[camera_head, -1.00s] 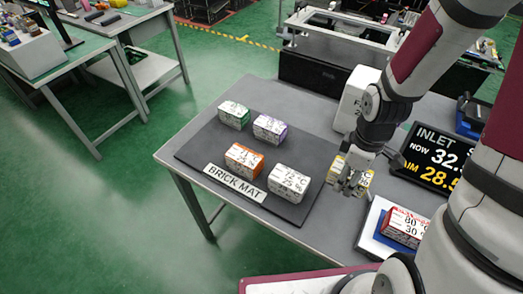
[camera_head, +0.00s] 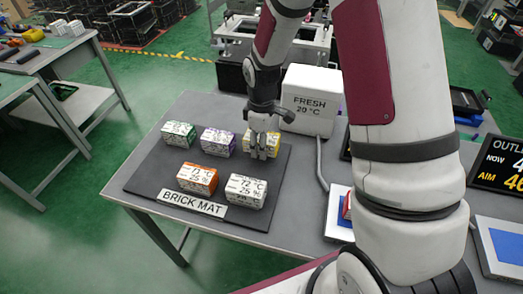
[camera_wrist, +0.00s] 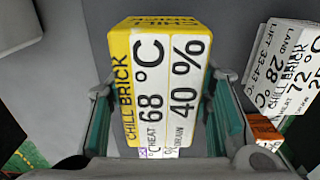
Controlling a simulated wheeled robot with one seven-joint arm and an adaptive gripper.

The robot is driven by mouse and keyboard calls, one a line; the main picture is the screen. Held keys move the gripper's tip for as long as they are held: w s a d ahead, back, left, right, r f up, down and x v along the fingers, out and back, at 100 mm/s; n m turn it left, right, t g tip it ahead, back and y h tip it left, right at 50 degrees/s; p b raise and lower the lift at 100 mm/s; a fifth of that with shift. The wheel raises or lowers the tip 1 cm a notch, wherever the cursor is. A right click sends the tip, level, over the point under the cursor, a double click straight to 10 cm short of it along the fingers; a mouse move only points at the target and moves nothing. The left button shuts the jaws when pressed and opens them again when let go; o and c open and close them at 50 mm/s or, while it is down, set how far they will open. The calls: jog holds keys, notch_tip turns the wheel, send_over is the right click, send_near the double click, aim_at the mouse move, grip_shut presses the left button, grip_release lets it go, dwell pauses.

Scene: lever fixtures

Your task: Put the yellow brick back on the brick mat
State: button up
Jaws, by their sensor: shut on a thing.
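The yellow brick (camera_head: 274,139) is in my gripper (camera_head: 262,153), at the back right part of the brick mat (camera_head: 148,170). My gripper's fingers are shut on its two sides. In the wrist view the yellow brick (camera_wrist: 165,75) fills the middle, with labels reading CHILL BRICK, 68 °C and 40 %. I cannot tell whether its underside touches the mat. On the mat stand a green brick (camera_head: 179,134), a purple brick (camera_head: 218,142), an orange brick (camera_head: 197,179) and a white brick (camera_head: 245,191). The yellow brick is in the back row, right of the purple one.
A white FRESH 20 °C box (camera_head: 309,100) stands behind the mat's right side, with a cable running down from it. An OUTLET display (camera_head: 497,163) stands at far right. The mat's left front is clear.

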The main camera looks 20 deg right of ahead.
jog(key=shift+w+f, duration=0.1)
jog(key=shift+f, duration=1.65)
jog(key=shift+f, duration=0.1)
jog(key=o, duration=1.6)
jog(key=shift+c, duration=0.2)
